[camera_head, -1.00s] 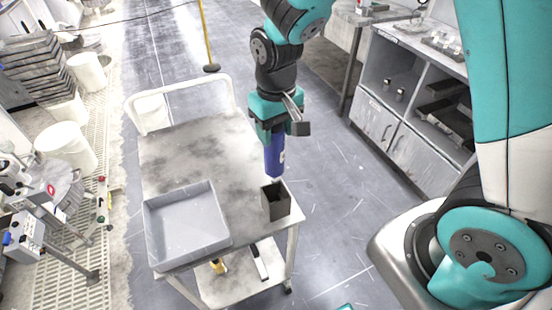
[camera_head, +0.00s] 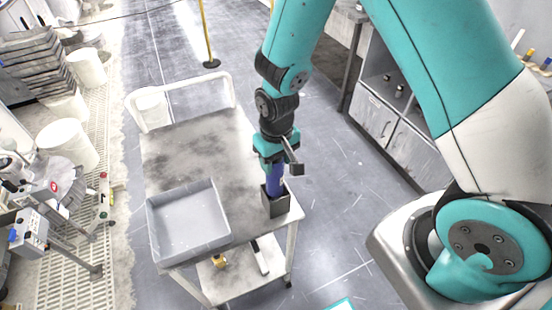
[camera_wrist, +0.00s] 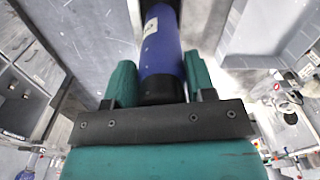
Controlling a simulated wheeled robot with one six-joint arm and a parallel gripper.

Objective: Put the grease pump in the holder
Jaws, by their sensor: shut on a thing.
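The grease pump (camera_head: 274,183) is a blue cylinder with a dark end and a pale label. In the wrist view the pump (camera_wrist: 161,45) lies between the two teal fingers of my gripper (camera_wrist: 154,82), which is shut on it. In the head view my gripper (camera_head: 275,160) is above the holder and the pump hangs about upright. The holder (camera_head: 276,207) is a dark grey open-topped box at the right front corner of the cart top. The pump's lower end is inside the holder's opening and hidden by its walls. I cannot tell whether it touches the bottom.
A grey tray (camera_head: 190,250) sits on the cart top (camera_head: 190,150) left of the holder. The cart has a white push handle (camera_head: 180,88) at the back. Cabinets (camera_head: 378,122) stand on the right. The floor between cart and cabinets is clear.

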